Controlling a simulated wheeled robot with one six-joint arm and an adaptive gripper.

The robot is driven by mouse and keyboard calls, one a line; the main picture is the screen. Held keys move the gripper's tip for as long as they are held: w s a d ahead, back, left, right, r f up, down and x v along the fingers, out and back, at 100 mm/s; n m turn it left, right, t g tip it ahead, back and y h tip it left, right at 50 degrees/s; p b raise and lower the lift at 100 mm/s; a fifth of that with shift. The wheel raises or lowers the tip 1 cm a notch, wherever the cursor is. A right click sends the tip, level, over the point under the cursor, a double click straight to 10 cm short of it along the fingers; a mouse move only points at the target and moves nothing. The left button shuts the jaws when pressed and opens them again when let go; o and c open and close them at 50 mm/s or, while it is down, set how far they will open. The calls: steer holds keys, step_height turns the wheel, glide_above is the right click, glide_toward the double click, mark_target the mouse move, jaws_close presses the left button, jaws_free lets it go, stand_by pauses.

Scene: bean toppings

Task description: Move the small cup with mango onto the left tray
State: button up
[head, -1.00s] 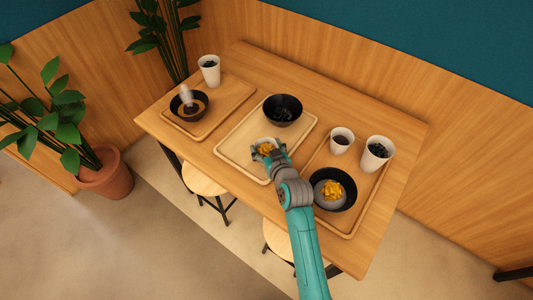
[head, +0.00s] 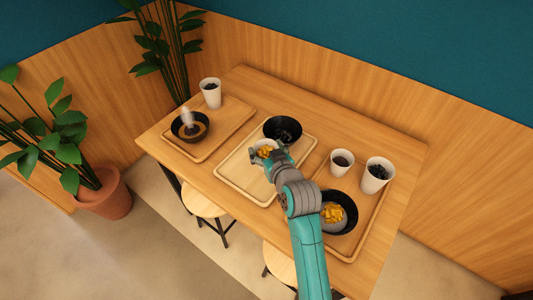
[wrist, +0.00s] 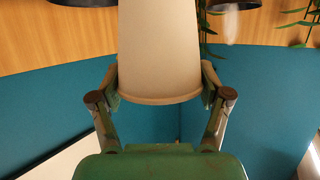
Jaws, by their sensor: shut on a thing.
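The small white cup (head: 258,144) with orange mango pieces (head: 265,151) is held in my gripper (head: 268,158), over the middle tray (head: 240,172) and just in front of its black bowl (head: 283,129). In the wrist view the pale cup (wrist: 160,50) fills the space between my fingers (wrist: 160,84), which touch its sides. The left tray (head: 229,118) carries a steaming black bowl (head: 190,127) and a white cup with dark contents (head: 211,94). Its front right part is bare.
The right tray (head: 374,206) holds two white cups (head: 342,162) (head: 378,176) and a black bowl with mango (head: 338,212), partly behind my arm. Potted plants (head: 105,195) stand left of the table (head: 300,95). Wooden walls border its back.

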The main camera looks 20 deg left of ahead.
steer(key=shift+r, duration=0.1)
steer(key=shift+r, duration=1.75)
